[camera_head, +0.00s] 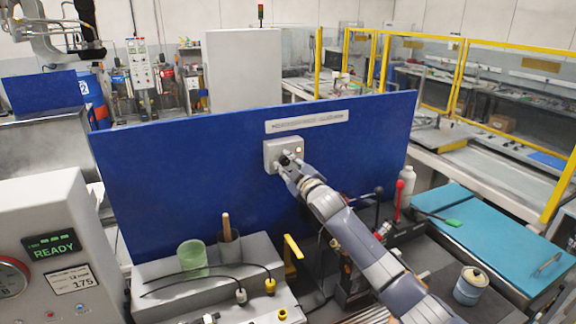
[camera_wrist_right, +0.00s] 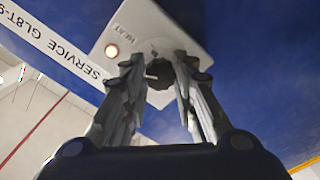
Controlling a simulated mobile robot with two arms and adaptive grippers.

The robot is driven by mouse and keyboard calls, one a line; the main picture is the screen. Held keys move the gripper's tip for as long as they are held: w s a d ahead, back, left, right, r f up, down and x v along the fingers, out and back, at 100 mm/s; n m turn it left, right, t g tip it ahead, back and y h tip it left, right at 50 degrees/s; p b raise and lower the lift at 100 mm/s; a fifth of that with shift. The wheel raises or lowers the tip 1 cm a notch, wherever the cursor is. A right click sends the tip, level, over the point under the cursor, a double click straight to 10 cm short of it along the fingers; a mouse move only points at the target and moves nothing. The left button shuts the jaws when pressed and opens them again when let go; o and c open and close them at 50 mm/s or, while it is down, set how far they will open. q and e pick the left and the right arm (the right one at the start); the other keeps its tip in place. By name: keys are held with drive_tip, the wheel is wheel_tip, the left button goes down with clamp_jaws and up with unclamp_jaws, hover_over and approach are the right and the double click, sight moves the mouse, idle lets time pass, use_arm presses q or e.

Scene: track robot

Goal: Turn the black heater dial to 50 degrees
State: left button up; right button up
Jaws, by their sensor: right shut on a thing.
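The black heater dial (camera_wrist_right: 160,76) sits on a pale control box (camera_head: 270,150) fixed to the blue panel. In the right wrist view the box (camera_wrist_right: 200,20) carries the word HEAT and a small lit lamp (camera_wrist_right: 111,50). My right gripper (camera_head: 286,165) reaches the box from the lower right. In the right wrist view its fingers (camera_wrist_right: 160,68) stand on either side of the dial and are shut on it. The fingers partly cover the dial, and I cannot read its angle. My left gripper is not in view.
The blue panel (camera_head: 190,160) stands upright behind the bench. A green cup (camera_head: 192,258) and a dark cup (camera_head: 229,249) stand in front. A grey machine (camera_head: 45,215) with a READY display is at left. A teal surface (camera_head: 490,235) and a can (camera_head: 470,286) are at right.

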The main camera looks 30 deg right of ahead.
drive_tip(key=shift+r, duration=0.1)
idle(0.3)
drive_tip(key=o, duration=1.1)
drive_tip(key=shift+c, duration=0.2)
drive_tip(key=shift+s, duration=0.1)
drive_tip(key=s, duration=1.1)
drive_tip(key=shift+s+a, duration=0.3)
drive_tip(key=shift+s, duration=0.05)
